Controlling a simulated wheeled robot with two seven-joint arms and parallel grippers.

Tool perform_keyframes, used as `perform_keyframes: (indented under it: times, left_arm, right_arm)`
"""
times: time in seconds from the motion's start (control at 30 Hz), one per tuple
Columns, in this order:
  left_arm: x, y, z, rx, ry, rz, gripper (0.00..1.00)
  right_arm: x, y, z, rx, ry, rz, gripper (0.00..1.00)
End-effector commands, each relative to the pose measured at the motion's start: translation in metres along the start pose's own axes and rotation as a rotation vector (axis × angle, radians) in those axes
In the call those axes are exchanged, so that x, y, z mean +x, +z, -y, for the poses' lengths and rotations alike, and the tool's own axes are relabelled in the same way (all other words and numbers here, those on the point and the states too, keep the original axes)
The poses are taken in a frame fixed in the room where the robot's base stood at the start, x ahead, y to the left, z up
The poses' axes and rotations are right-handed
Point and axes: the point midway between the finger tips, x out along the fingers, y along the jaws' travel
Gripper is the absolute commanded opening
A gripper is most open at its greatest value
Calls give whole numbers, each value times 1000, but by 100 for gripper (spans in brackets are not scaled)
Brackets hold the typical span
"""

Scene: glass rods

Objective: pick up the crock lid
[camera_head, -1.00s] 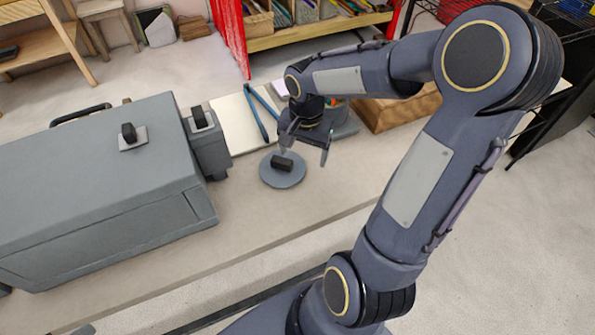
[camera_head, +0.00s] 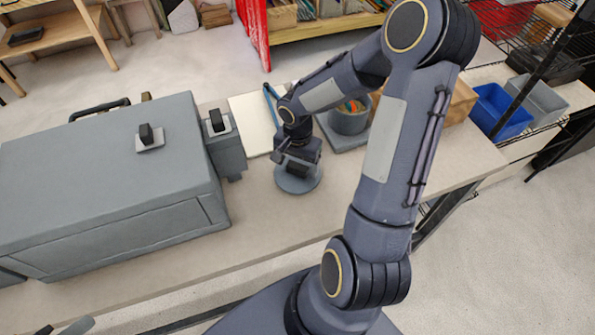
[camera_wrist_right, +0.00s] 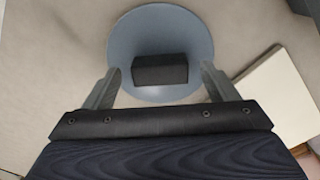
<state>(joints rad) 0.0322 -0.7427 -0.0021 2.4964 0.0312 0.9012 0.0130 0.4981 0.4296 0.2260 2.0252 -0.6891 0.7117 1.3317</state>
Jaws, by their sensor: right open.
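The crock lid (camera_head: 298,186) is a round blue-grey disc lying flat on the table; its dark block handle (camera_wrist_right: 160,70) shows clearly in the wrist view. My right gripper (camera_head: 297,167) is over the lid and hides part of it in the head view. In the wrist view the right gripper (camera_wrist_right: 160,80) is open, one finger on each side of the handle, with gaps between. The height of the fingertips over the disc is hard to judge. A small grey tip at the head view's lower left edge may be my left gripper (camera_head: 75,326); its jaws cannot be read.
A large grey box (camera_head: 110,190) with a handle stands left of the lid. An open grey crock (camera_head: 348,122) with colourful contents stands behind on the right. A pale board (camera_head: 250,122) lies behind the lid. The table in front of the lid is clear.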

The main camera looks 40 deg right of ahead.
Motion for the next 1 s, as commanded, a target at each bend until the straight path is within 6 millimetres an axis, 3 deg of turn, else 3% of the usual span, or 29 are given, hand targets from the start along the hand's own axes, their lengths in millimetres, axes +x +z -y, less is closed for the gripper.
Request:
perform_keyframes:
  times: [0.03, 0.43, 0.77, 1.0]
  left_arm:
    - [0, 0, 0, 0, 0, 0, 36]
    - [0, 0, 0, 0, 0, 0, 36]
    - [0, 0, 0, 0, 0, 0, 36]
    - [2, 1, 1, 0, 0, 0, 36]
  right_arm:
    - [0, 0, 0, 0, 0, 0, 79]
    - [-1, 0, 0, 0, 0, 0, 28]
    - [-5, -1, 1, 1, -1, -2, 28]
    - [-36, -3, 4, 1, -5, -5, 28]
